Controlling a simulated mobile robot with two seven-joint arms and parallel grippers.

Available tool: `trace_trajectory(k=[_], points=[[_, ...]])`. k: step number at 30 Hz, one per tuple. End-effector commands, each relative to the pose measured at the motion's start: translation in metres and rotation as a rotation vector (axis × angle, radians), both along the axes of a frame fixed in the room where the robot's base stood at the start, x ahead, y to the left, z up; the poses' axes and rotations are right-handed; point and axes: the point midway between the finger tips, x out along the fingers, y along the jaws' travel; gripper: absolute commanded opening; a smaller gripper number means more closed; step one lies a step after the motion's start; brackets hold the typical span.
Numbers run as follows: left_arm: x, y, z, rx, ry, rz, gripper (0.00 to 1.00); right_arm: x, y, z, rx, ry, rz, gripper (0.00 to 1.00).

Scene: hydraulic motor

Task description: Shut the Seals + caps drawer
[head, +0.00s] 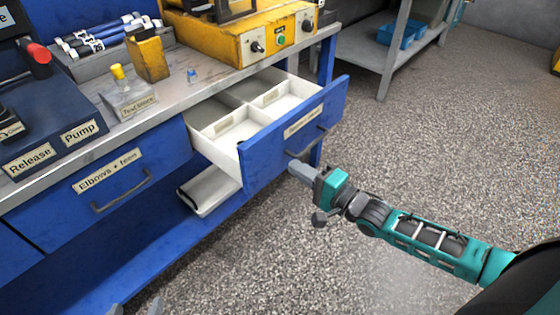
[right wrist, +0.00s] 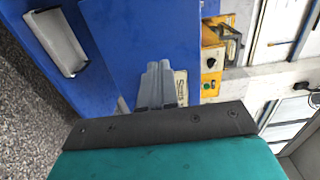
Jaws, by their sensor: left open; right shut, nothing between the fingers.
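The Seals + caps drawer is pulled out from the bench, its blue front (head: 262,152) facing right and its white compartments showing. A dark handle (head: 308,146) sits on the front below a small label that is hard to read. My right gripper (head: 298,170) is shut and empty, its fingertips at the lower part of the drawer front, just below the handle. In the right wrist view its fingers (right wrist: 156,82) point at the blue front (right wrist: 125,45), beside the partly hidden label (right wrist: 181,88); I cannot tell whether they touch. My left gripper (head: 137,307) is open at the bottom edge, mostly out of frame.
The Elbows + tees drawer (head: 150,172) to the left is shut. The bench top holds a yellow unit (head: 240,35), a pen tray and a blue Release/Pump box (head: 60,110).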

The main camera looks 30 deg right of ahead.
Motion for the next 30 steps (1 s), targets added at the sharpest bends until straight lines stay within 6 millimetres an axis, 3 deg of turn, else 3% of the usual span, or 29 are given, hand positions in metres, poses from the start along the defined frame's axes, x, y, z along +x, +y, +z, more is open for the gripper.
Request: trace_trajectory(k=[3,10,30], points=[[-0.001,-0.001,-0.009,-0.002,0.004,0.002,0.71,0.022,0.009,-0.001,0.002,-0.004,-0.001,0.00],[-0.004,0.000,-0.018,-0.002,0.010,0.002,0.71,0.048,0.020,-0.001,-0.001,-0.001,0.000,0.00],[-0.004,0.003,-0.020,0.009,0.011,-0.003,0.71,0.055,0.023,0.000,-0.001,0.001,0.000,0.00]])
